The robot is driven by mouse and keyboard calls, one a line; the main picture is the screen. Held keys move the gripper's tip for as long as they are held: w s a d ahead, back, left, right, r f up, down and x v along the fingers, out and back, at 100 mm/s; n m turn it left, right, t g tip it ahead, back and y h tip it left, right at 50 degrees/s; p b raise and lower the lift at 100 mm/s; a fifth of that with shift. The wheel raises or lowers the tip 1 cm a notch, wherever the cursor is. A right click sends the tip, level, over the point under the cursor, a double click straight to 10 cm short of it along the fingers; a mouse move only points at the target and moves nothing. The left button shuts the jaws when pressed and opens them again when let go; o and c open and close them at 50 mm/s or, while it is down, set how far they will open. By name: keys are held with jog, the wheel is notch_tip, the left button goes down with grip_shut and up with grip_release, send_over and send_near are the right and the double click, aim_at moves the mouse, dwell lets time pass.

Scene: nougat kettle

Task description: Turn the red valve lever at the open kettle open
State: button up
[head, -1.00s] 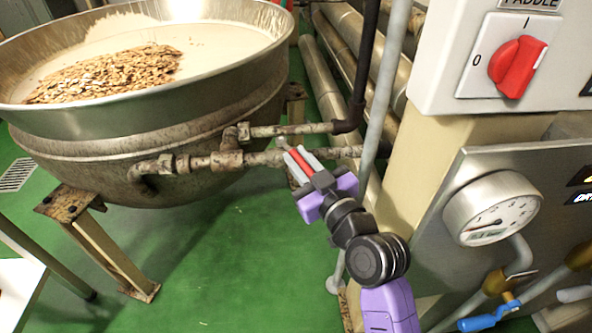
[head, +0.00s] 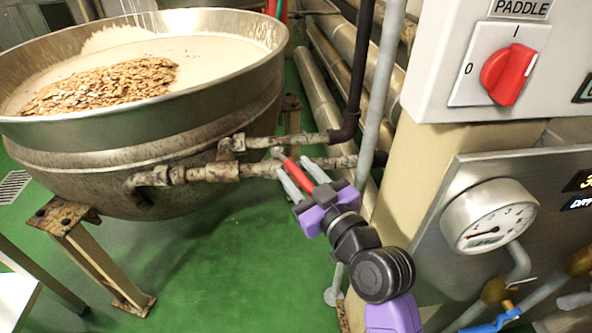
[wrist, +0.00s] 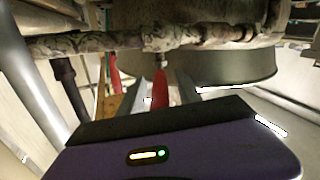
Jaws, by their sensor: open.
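The open kettle (head: 150,150) is a large metal bowl at the left of the head view. A worn pipe (head: 212,174) runs from its side to the right. The red valve lever (head: 293,175) sits at this pipe and points down and right toward my gripper (head: 292,170). My gripper is open, with one finger on each side of the lever. In the wrist view the red lever (wrist: 160,88) shows between the two fingers (wrist: 161,84), under the pipe (wrist: 150,42). I cannot tell whether a finger touches it.
A second pipe (head: 290,142) runs just above. A grey upright pipe (head: 380,90) stands right of the gripper. A control box with a red knob (head: 508,74) and a gauge (head: 489,216) are at right. Another red piece (wrist: 114,75) shows left in the wrist view. Green floor (head: 230,260) is clear below.

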jog(key=v, duration=0.7)
jog(key=shift+p, duration=0.35)
